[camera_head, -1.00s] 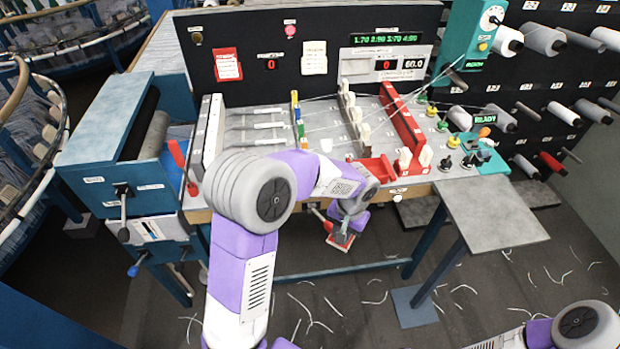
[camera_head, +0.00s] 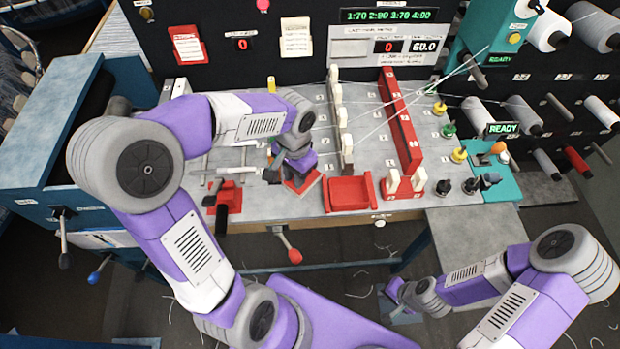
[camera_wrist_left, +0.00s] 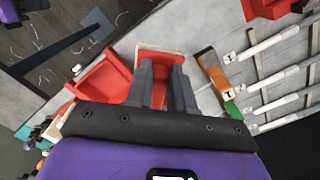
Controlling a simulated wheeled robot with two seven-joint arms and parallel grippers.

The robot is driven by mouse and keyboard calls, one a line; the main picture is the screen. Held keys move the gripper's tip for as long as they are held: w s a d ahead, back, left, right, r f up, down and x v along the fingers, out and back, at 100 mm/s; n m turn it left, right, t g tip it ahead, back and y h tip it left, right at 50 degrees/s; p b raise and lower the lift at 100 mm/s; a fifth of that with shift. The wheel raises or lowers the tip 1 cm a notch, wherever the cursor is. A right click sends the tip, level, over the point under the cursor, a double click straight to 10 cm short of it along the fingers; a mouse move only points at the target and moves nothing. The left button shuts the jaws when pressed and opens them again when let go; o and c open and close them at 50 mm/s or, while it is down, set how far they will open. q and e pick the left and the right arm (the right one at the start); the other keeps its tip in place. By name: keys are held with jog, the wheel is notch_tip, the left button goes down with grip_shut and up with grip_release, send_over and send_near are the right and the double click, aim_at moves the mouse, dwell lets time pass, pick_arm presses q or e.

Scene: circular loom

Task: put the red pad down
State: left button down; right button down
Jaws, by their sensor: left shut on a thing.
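The red pad (camera_head: 313,181) is at the front of the loom's grey work surface, just left of a red tray (camera_head: 348,194). My left gripper (camera_head: 297,180) reaches down over the pad from above and is shut on it. In the left wrist view the red pad (camera_wrist_left: 160,51) shows at the tips of the two grey fingers (camera_wrist_left: 162,72). Whether the pad's underside touches the surface cannot be told. My right gripper (camera_head: 395,291) is low at the right, away from the surface; its finger opening is too small to make out.
A red clamp-like part with a dark handle (camera_head: 228,197) lies left of the pad. A long red bar (camera_head: 400,120) and white pegs stand right of it. An orange and green strip (camera_wrist_left: 213,72) is close beside my left fingers. A grey side table (camera_head: 470,225) is clear at the right.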

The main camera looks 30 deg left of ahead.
aim_at(293, 187)
pick_arm(q)
jog(key=f, duration=0.2)
jog(key=s+f+b, duration=0.1)
jog(key=f, duration=0.1)
jog(key=shift+f, duration=0.4)
jog(key=shift+w+f, duration=0.1)
jog(key=shift+f, duration=0.45)
notch_tip(293, 187, down, 3)
jog(key=shift+f+b, duration=0.1)
jog(key=shift+b, duration=0.3)
jog(key=shift+w, duration=0.1)
pick_arm(e)
jog(key=shift+s+f, duration=0.3)
jog(key=shift+f, duration=0.6)
pick_arm(q)
jog(key=shift+f, duration=0.15)
jog(key=c, duration=1)
grip_release()
pick_arm(e)
jog(key=shift+f, duration=0.15)
